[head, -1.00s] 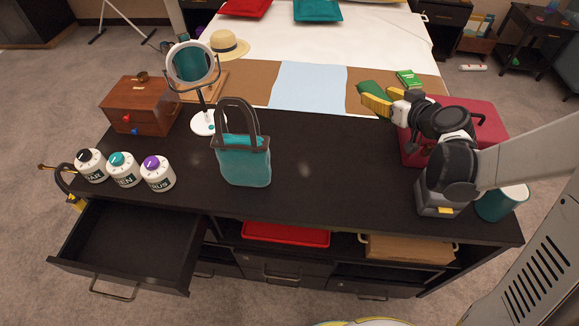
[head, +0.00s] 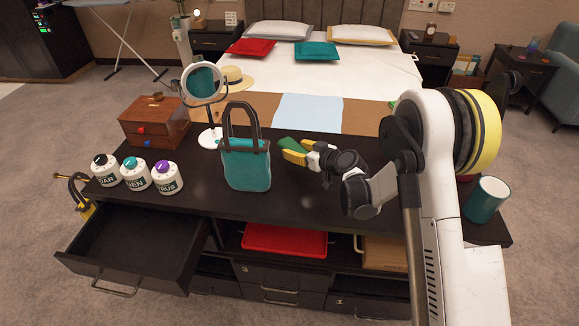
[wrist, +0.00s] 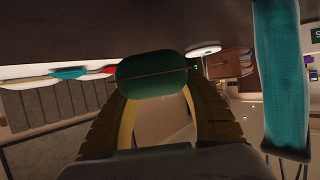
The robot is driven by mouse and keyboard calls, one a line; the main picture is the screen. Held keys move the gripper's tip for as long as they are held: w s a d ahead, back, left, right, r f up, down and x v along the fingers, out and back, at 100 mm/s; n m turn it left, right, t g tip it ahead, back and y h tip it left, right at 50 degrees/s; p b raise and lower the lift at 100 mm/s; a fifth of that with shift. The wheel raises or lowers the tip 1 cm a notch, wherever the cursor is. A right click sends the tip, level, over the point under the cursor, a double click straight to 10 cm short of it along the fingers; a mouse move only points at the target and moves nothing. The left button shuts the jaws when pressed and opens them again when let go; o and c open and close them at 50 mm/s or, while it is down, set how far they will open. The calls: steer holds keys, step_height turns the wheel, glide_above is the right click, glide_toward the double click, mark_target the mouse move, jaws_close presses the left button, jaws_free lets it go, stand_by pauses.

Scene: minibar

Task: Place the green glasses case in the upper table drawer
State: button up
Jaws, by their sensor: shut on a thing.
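The green glasses case (head: 289,144) is held between the yellow fingertips of my gripper (head: 294,153), above the dark table top, just right of the teal handbag. In the wrist view the case (wrist: 152,74) is a dark green rounded shape with a seam line, across the tips of both fingers (wrist: 155,98). The upper table drawer (head: 140,240) at the table's left end is pulled open and looks empty. It lies to the left of and below my gripper.
The teal handbag (head: 246,165) stands between my gripper and the drawer; it also shows in the wrist view (wrist: 281,75). Several labelled jars (head: 137,175), a wooden box (head: 154,122) and a round mirror (head: 203,85) stand at the left. A teal cup (head: 486,200) stands at the right.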

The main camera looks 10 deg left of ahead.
mark_target(290, 167)
steer(key=shift+w+a+f+b, duration=0.1)
steer(key=shift+a+f+b, duration=0.1)
steer(key=shift+a+f, duration=0.35)
steer(key=shift+w+a+f+b, duration=0.15)
steer(key=shift+a+f, duration=0.15)
steer(key=shift+a, duration=0.3)
step_height(290, 167, down, 4)
steer(key=shift+s+r+b, duration=0.1)
steer(key=shift+b, duration=1)
steer(key=shift+r, duration=0.1)
steer(key=o, duration=1.2)
steer(key=shift+c, duration=0.2)
